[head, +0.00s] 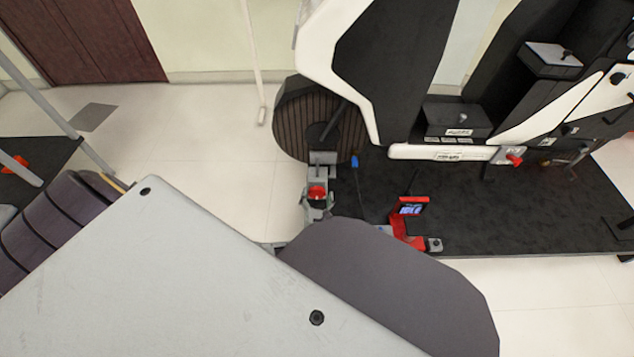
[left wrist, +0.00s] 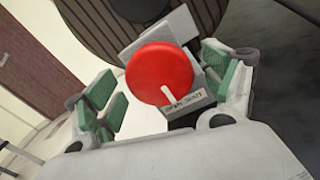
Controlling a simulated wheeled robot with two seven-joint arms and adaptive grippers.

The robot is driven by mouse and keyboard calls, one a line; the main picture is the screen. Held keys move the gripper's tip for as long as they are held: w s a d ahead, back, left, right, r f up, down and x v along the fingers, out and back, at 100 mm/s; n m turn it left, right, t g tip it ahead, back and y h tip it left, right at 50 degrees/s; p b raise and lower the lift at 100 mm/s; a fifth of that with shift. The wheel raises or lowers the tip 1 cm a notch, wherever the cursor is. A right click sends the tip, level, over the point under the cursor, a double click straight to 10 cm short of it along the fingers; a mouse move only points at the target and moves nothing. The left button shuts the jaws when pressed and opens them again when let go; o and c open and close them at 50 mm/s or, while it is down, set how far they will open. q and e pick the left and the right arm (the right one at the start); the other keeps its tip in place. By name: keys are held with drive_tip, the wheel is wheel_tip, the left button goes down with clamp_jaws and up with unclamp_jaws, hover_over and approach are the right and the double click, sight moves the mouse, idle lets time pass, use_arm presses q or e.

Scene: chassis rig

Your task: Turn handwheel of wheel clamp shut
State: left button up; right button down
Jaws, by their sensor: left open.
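The handwheel (left wrist: 150,85) is a red disc with a pale bar on its face, on the grey wheel clamp (left wrist: 192,103). In the left wrist view it sits between the green-padded fingers of my open left gripper (left wrist: 160,98); no finger clearly touches it. In the head view the red handwheel (head: 317,192) shows small on the clamp (head: 322,158), beside the dark wheel (head: 300,118). My left gripper (head: 318,200) is around it, partly hidden by my arm. My right gripper is not in view.
A black platform (head: 530,215) carries the white and black chassis rig (head: 340,70) to the right. A red device with a small screen (head: 412,207) stands close to the right of the clamp. The pale floor (head: 200,150) on the left is mostly clear.

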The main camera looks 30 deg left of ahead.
use_arm(q)
drive_tip(key=shift+v, duration=3.35)
